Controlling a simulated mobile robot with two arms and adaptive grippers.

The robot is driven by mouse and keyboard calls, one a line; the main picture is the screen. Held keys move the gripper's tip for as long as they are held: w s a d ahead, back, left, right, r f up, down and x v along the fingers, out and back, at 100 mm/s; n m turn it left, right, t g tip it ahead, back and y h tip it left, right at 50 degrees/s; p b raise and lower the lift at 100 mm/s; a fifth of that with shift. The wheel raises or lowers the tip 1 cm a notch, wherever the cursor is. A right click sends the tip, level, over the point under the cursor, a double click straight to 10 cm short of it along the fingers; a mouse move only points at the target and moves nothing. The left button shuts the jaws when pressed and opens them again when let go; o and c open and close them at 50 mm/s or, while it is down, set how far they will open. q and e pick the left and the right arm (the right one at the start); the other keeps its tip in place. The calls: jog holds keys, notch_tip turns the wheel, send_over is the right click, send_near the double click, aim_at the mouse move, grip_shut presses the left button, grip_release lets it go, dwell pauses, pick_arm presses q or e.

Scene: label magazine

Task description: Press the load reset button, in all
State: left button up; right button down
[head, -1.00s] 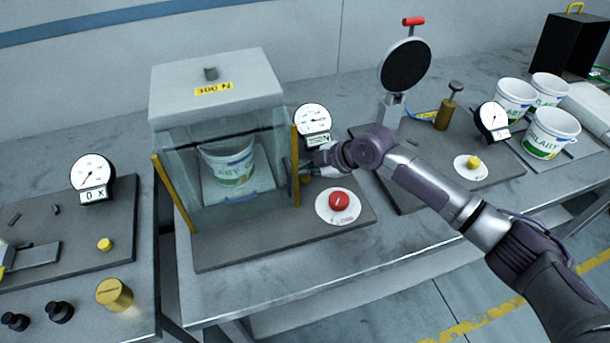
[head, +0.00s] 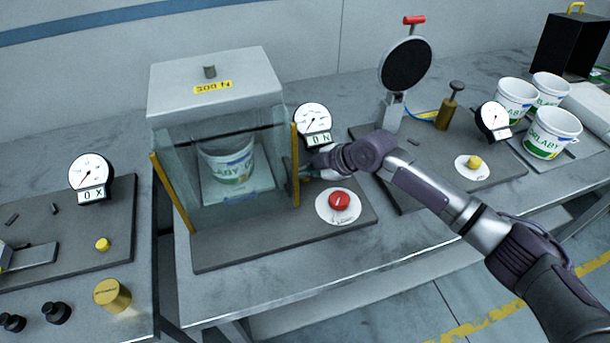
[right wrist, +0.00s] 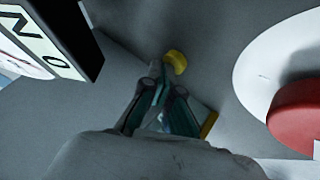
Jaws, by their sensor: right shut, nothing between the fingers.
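A small yellow button (right wrist: 176,62) lies just beyond the fingertips in the right wrist view. In the head view it is mostly hidden behind my right gripper (head: 303,172). My right gripper is shut and empty, beside the right yellow post of the clear press box, and its closed fingers show in the wrist view (right wrist: 163,92). I cannot tell whether the fingers touch the button. A round load dial (head: 313,118) stands behind the gripper, and its display (head: 319,139) reads 0 N. My left gripper is not in view.
A red button (head: 339,201) on a white disc sits in front and right of the gripper. The clear box (head: 215,83) with a grey 300 N top holds a white tub (head: 228,165). A station with a round black plate (head: 405,65) stands to the right.

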jog(key=shift+r+p, duration=0.65)
jog(key=shift+r, duration=0.25)
notch_tip(320, 180, up, 5)
jog(key=p, duration=0.3)
jog(key=shift+p, duration=0.3)
dwell(0.7)
